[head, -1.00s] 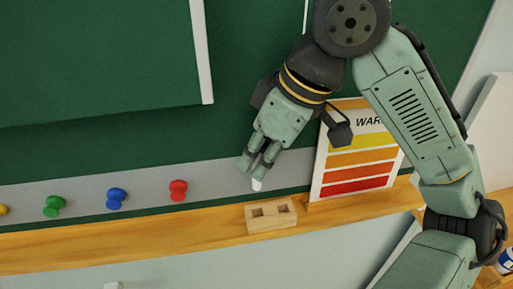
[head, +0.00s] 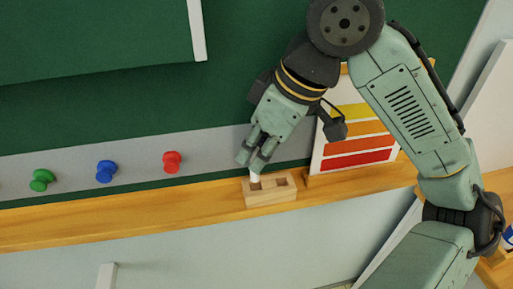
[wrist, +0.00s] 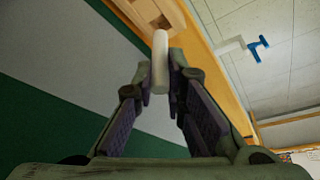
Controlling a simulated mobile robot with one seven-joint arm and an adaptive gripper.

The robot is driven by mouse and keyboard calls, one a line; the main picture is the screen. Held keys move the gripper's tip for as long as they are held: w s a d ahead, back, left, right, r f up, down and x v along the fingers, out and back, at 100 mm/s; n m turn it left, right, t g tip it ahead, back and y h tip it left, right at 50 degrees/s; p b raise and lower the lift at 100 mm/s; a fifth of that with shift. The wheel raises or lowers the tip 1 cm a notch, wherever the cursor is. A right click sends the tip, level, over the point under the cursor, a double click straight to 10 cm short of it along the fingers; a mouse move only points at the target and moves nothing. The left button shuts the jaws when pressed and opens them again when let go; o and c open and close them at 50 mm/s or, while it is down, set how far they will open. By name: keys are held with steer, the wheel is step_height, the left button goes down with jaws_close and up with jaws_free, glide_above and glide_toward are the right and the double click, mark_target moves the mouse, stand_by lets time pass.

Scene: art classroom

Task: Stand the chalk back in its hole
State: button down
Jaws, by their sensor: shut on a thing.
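A short white stick of chalk (head: 255,178) is held between the fingertips of my gripper (head: 256,163). It also shows in the wrist view (wrist: 160,62), pinched between the two fingers and pointing away from the palm. A pale wooden block (head: 271,196) with two square holes sits on the wooden ledge. In the head view the chalk's lower end meets the block's left hole; I cannot tell how far it is inside. The right hole looks empty. Part of the block shows at the top of the wrist view (wrist: 150,12).
A wooden ledge (head: 120,219) runs under the green board (head: 90,115). A chart with coloured bands (head: 357,143) stands close behind the block at right. Red (head: 172,161), blue (head: 106,171) and green (head: 42,180) pins are on the grey strip to the left.

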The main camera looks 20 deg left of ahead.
mark_target(257, 180)
steer(key=shift+f+b, duration=1.3)
steer(key=shift+f, duration=0.75)
steer(key=c, duration=1.6)
jaws_free()
steer(key=shift+o, duration=0.3)
steer(key=shift+o, duration=1.1)
steer(key=shift+r, duration=0.2)
steer(key=p+v, duration=0.6)
steer(key=shift+d+r, duration=0.2)
steer(key=shift+r, duration=0.15)
